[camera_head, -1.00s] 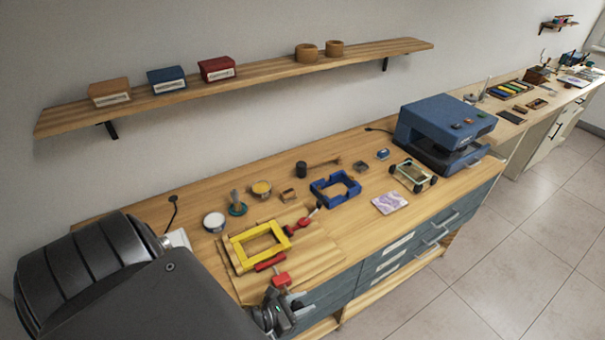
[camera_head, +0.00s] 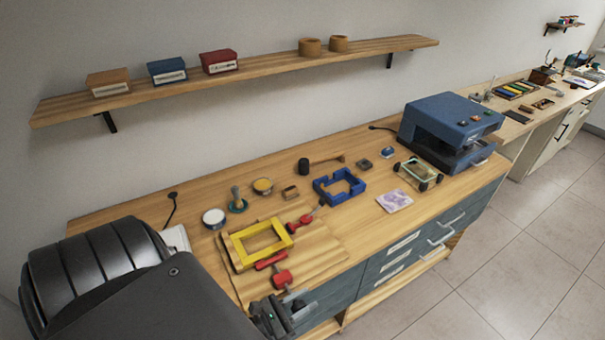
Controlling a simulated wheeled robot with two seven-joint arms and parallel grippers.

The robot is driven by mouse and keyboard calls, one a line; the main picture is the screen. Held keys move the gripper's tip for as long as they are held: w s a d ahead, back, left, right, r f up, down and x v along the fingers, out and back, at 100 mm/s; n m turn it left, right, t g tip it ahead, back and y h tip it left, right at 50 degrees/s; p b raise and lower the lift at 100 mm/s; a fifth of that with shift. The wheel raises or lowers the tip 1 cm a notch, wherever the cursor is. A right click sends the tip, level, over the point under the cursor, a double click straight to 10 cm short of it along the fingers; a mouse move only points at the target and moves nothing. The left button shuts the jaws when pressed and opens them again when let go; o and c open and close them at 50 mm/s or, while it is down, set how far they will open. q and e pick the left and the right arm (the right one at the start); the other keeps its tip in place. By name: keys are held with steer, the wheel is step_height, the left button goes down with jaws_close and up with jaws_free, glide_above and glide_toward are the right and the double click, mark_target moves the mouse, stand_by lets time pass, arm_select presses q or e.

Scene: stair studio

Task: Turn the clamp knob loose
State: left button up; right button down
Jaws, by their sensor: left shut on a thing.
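A yellow frame (camera_head: 238,250) lies on a wooden board near the front edge of the bench. A red clamp (camera_head: 281,277) sits at its near side, with a red bar (camera_head: 270,261) beside the frame. My left gripper (camera_head: 288,303) is at the bench's front edge, just below the red clamp part. It is shut on the clamp knob, which the jaws and wrist mostly hide. My big dark arm link covers the lower left. My right gripper is out of view.
A second red clamp (camera_head: 304,219) is at the frame's right corner. A blue frame (camera_head: 323,197), a purple patterned tile (camera_head: 394,200) and a blue machine (camera_head: 443,124) stand farther right. Small tins and tools lie behind. A wall shelf (camera_head: 270,63) hangs above. Drawers (camera_head: 400,265) lie below the bench edge.

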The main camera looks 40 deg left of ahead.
arm_select(q)
steer(key=shift+s+d+f, duration=0.15)
steer(key=shift+s+d, duration=0.05)
steer(key=shift+d, duration=0.15)
steer(key=o, duration=0.7)
steer(key=shift+o, duration=0.4)
steer(key=shift+d, duration=0.1)
steer(key=shift+a, duration=0.2)
steer(key=shift+w+r, duration=0.1)
steer(key=shift+r, duration=0.15)
